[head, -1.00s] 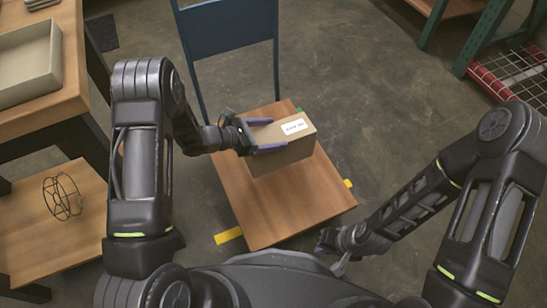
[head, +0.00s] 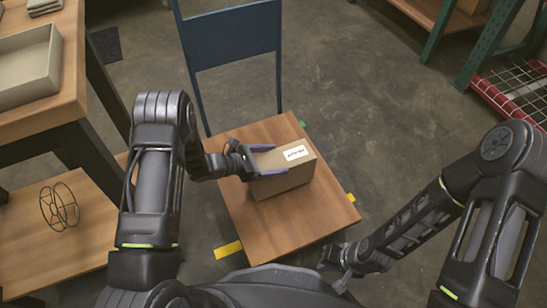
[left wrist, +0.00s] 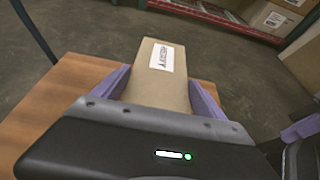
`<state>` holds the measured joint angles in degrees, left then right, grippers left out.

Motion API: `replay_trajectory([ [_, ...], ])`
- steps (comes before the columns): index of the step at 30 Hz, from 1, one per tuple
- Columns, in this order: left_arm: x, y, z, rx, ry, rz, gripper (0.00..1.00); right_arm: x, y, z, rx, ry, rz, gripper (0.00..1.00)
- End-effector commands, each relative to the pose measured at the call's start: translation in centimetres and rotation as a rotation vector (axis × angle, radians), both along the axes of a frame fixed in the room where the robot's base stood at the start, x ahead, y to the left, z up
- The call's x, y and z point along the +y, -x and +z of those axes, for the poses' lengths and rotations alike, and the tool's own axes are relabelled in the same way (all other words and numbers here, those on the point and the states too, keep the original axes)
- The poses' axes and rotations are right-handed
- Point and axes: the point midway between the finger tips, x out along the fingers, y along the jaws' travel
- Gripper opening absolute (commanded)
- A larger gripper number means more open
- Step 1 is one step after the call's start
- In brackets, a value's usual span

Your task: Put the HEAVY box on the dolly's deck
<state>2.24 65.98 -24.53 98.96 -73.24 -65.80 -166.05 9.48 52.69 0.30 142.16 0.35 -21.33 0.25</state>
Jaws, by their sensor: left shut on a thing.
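A brown cardboard box (head: 285,178) with a white label on top is over the dolly's wooden deck (head: 262,226). The label's print is too small to read. My left gripper (head: 278,159) is shut on the box, one purple finger on each side. In the left wrist view the box (left wrist: 160,92) sits between both fingers. The box looks low at the deck, but I cannot tell whether its underside touches it. The dolly has a blue upright handle (head: 232,45) at its far side. My right gripper (head: 337,265) is near the deck's front right corner, empty; its fingers are unclear.
A wooden workbench (head: 60,115) with a grey tray (head: 30,72) stands at the left, with a wire reel (head: 60,206) on its lower shelf. Yellow tape (head: 228,249) marks the floor. A green-framed rack (head: 495,45) stands at the upper right. Floor right of the dolly is clear.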

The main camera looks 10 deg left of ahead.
Motion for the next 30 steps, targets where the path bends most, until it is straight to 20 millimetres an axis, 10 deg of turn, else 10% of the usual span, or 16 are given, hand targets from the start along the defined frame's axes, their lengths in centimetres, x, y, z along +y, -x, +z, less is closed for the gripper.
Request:
replay_trajectory([
  [18,-0.1,-0.2,-2.3,-0.008,0.007,-0.001,0.09,0.0,-0.2,-1.2,-0.005,0.001,-0.003,0.00],
  [19,0.0,0.0,-2.6,0.000,0.000,0.000,0.83,0.0,-0.2,-1.2,-0.005,0.001,-0.003,0.00],
  [30,0.0,0.0,-2.5,0.000,0.000,-0.001,1.00,0.0,-0.2,-1.2,-0.005,0.001,-0.003,0.00],
])
